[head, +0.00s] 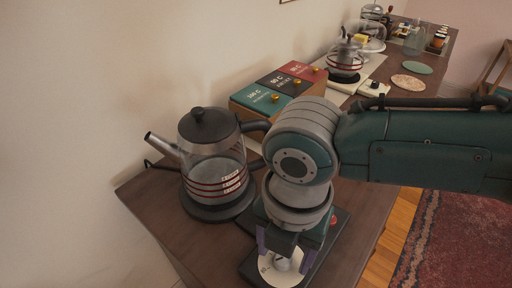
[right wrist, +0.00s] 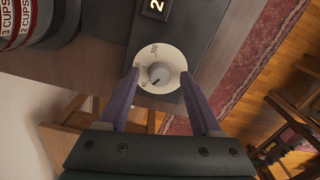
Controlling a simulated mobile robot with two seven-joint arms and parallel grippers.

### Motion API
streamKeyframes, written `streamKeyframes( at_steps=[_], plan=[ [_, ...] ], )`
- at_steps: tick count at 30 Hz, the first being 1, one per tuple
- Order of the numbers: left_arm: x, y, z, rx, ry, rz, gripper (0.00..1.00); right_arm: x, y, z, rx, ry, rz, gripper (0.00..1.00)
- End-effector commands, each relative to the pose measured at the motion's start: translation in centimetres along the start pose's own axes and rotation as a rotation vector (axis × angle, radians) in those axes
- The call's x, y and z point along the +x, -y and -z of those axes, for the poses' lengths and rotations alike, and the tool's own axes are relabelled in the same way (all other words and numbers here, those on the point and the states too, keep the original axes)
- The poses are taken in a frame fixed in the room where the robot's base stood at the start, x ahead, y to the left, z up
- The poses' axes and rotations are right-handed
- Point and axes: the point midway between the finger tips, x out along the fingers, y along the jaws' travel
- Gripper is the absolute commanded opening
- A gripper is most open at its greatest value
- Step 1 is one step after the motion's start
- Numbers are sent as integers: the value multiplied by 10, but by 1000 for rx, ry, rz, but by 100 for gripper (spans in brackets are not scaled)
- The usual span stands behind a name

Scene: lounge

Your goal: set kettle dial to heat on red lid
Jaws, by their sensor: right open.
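A glass kettle (head: 214,168) with a dark lid stands upright on its dark round base. In front of it is a control panel with a white round dial (head: 268,275), which also shows in the right wrist view with a grey centre knob (right wrist: 160,74). My right gripper (right wrist: 160,76) is open, its two purple fingers on either side of the knob; I cannot tell whether they touch it. A wooden box holds a red lid (head: 303,71), a black lid (head: 283,83) and a teal lid (head: 262,98), each with temperature text too small to read surely. My left gripper is not in view.
The wooden counter (head: 158,207) runs along the wall. A second kettle (head: 346,60), several jars and two coasters (head: 408,81) stand farther back. A red rug (head: 450,240) lies on the floor to the right.

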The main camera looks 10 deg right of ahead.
Motion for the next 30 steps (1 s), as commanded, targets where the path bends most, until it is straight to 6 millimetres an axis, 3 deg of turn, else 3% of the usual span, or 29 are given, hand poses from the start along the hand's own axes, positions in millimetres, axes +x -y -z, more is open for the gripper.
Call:
streamKeyframes(
  at_steps=[15, 21, 30],
  plan=[
    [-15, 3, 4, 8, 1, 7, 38, -87, -1, 0, -1, 1, -4, 66],
    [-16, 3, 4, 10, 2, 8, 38, -99, 0, 0, 0, 1, -1, 66],
    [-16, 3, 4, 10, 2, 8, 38, -98, 0, 0, 0, 0, -1, 66]
  ],
)
